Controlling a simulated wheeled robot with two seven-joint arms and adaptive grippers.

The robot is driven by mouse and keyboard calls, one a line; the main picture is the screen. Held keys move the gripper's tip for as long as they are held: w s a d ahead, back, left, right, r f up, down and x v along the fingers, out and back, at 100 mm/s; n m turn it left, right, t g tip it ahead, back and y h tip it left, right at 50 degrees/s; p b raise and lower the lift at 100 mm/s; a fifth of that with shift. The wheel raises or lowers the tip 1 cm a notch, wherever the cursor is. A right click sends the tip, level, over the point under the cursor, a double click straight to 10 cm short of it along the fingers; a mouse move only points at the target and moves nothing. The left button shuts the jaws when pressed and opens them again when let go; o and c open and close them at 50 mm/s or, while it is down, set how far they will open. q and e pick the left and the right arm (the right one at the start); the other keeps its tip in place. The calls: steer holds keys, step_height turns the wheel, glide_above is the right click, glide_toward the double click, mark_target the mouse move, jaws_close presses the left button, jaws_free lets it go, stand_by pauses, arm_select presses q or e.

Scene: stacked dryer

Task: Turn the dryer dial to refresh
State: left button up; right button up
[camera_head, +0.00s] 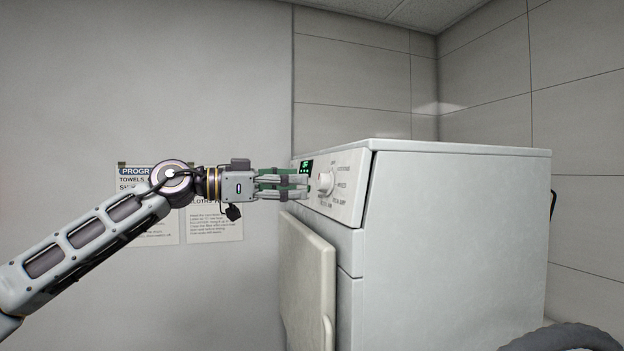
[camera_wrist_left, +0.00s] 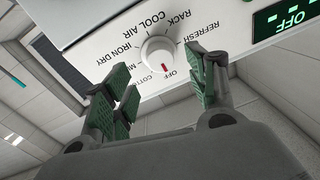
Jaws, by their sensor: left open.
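The dryer (camera_head: 450,240) is a white box with a round white dial (camera_head: 325,182) on its front control panel. In the left wrist view the dial (camera_wrist_left: 158,52) has a red mark that points to OFF. Labels around it include REFRESH, RACK, COOL AIR and IRON DRY. REFRESH (camera_wrist_left: 207,26) sits beside OFF. My left gripper (camera_head: 297,184) is open at the panel, close in front of the dial. In the left wrist view its green-padded fingers (camera_wrist_left: 163,88) stand on either side of the dial, with gaps between. My right gripper is not in view.
A small dark display (camera_head: 306,167) on the panel reads OFF in the left wrist view (camera_wrist_left: 288,20). A pale door panel (camera_head: 306,280) is below, on the dryer's front. Printed sheets (camera_head: 214,222) hang on the wall behind my left arm.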

mark_target(318, 183)
arm_select(q)
steer(key=shift+p+x, duration=0.65)
steer(key=shift+x, duration=1.8)
steer(key=shift+c, duration=0.5)
steer(key=c, duration=0.9)
